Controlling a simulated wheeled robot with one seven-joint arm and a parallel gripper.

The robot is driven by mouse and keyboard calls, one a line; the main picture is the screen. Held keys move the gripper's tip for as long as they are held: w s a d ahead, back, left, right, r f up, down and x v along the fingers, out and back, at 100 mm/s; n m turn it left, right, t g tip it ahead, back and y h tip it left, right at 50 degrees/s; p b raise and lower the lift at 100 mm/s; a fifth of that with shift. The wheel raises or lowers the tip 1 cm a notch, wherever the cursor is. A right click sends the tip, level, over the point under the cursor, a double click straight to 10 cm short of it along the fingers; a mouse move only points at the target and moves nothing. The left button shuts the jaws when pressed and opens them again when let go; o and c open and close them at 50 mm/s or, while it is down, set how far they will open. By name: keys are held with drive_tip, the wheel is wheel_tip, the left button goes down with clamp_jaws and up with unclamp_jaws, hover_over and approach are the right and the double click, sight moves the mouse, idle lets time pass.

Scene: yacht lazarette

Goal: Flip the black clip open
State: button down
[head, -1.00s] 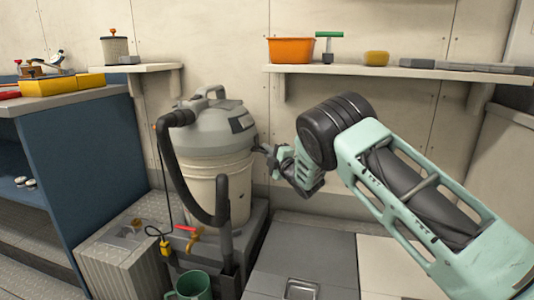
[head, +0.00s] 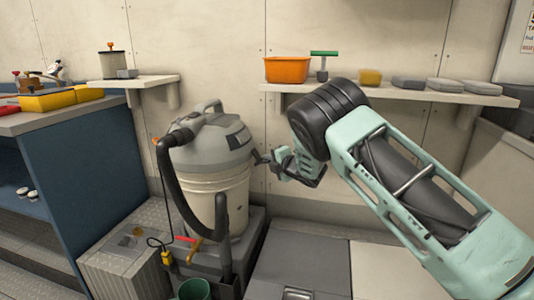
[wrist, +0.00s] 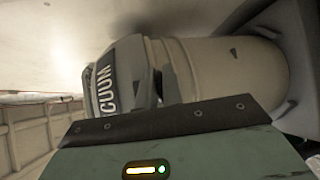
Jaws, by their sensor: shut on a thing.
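The vacuum (head: 212,145) has a grey head on a cream drum and stands on a low grey base. My gripper (head: 263,158) is at its right side, at the seam between head and drum. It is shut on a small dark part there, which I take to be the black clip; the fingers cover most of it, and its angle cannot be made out. In the wrist view the vacuum's lettered head (wrist: 105,85) and ribbed drum (wrist: 225,70) lie on their side in the picture, behind the edge of my gripper's body. The fingertips and clip are hidden there.
A wall shelf (head: 440,97) with an orange bin (head: 287,70) and several small items runs above my arm. The black hose (head: 170,185) hangs at the vacuum's front left. A blue workbench (head: 80,170) stands at left. The floor below my gripper is open.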

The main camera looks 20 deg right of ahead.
drive_tip(key=r+n+g+h+p, duration=0.1)
drive_tip(key=p, duration=0.3)
drive_tip(key=r+n+g+h+p, duration=0.1)
drive_tip(key=g+h+p, duration=0.1)
drive_tip(key=p, duration=0.2)
drive_tip(key=s+r+n+g+h+p, duration=0.1)
drive_tip(key=p, duration=0.3)
drive_tip(key=shift+d+r+n+g+p, duration=0.25)
drive_tip(key=shift+d+n+g+p, duration=0.05)
drive_tip(key=shift+d+p, duration=0.1)
drive_tip(key=shift+d+h, duration=0.1)
drive_tip(key=shift+h, duration=0.2)
drive_tip(key=c, duration=1.5)
unclamp_jaws()
drive_tip(key=shift+c, duration=0.2)
drive_tip(key=shift+w+r, duration=0.1)
drive_tip(key=shift+r, duration=0.15)
